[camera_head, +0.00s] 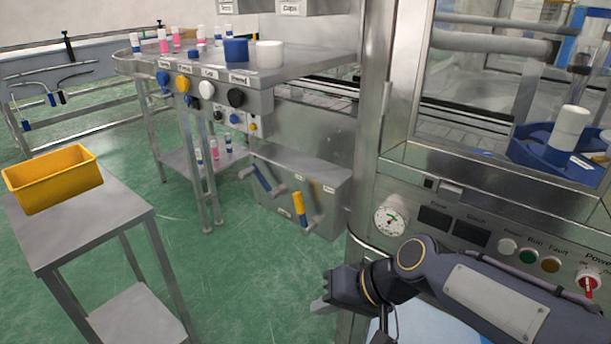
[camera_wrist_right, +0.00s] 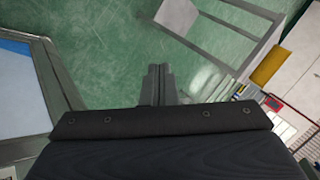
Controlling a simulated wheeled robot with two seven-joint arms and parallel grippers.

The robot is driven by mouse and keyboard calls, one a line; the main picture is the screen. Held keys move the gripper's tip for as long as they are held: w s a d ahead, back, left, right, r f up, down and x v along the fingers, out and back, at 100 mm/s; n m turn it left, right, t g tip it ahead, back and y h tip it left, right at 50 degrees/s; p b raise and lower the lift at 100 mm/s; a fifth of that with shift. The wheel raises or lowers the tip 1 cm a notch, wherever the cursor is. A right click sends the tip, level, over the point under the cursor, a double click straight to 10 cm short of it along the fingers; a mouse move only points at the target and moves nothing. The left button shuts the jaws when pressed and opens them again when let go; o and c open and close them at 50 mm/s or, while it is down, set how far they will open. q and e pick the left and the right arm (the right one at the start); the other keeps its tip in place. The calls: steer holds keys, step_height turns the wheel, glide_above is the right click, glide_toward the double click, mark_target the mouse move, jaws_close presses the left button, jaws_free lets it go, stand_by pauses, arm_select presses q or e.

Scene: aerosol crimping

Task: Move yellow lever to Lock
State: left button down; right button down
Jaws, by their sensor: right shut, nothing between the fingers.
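The yellow lever (camera_head: 299,208) is on the front of a low steel box (camera_head: 325,195) below the bench, and it hangs roughly downward with a slight tilt. A blue lever (camera_head: 262,180) sits to its left on the same box, slanted. The labels by the levers are too small to read. My right gripper (camera_head: 322,305) is shut and empty, below and to the right of the yellow lever and apart from it. In the right wrist view its fingers (camera_wrist_right: 158,72) are together over green floor. My left gripper is not in view.
A yellow bin (camera_head: 52,180) stands on a steel cart (camera_head: 95,225) at left. A bench (camera_head: 270,78) with knobs and several small cans is at the back. The machine's control panel with a gauge (camera_head: 390,220) is close at right. Green floor between cart and box is clear.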

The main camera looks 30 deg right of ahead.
steer(key=w+d+r+m+t+p, duration=0.1)
steer(key=w+d+r+m+p, duration=0.15)
steer(key=w+r+p, duration=0.2)
steer(key=w+d+r+m+p, duration=0.2)
steer(key=w+d+r+p, duration=0.15)
steer(key=r+p, duration=0.2)
steer(key=m+t+h+p, duration=0.2)
steer(key=m+p, duration=0.2)
steer(key=p, duration=0.1)
glide_toward(301, 204)
steer(key=f, duration=0.1)
steer(key=f+b, duration=0.1)
steer(key=shift+w+f+n+g, duration=0.3)
steer(key=shift+f+n, duration=0.05)
steer(key=shift+f, duration=0.05)
steer(key=shift+w+a+f, duration=0.2)
steer(key=shift+w+a, duration=0.05)
steer(key=shift+w, duration=0.45)
steer(key=shift+w+a+f, duration=0.25)
steer(key=shift+w, duration=0.4)
steer(key=shift+w+a+f, duration=0.2)
steer(key=shift+w+a, duration=0.05)
steer(key=shift+w, duration=0.45)
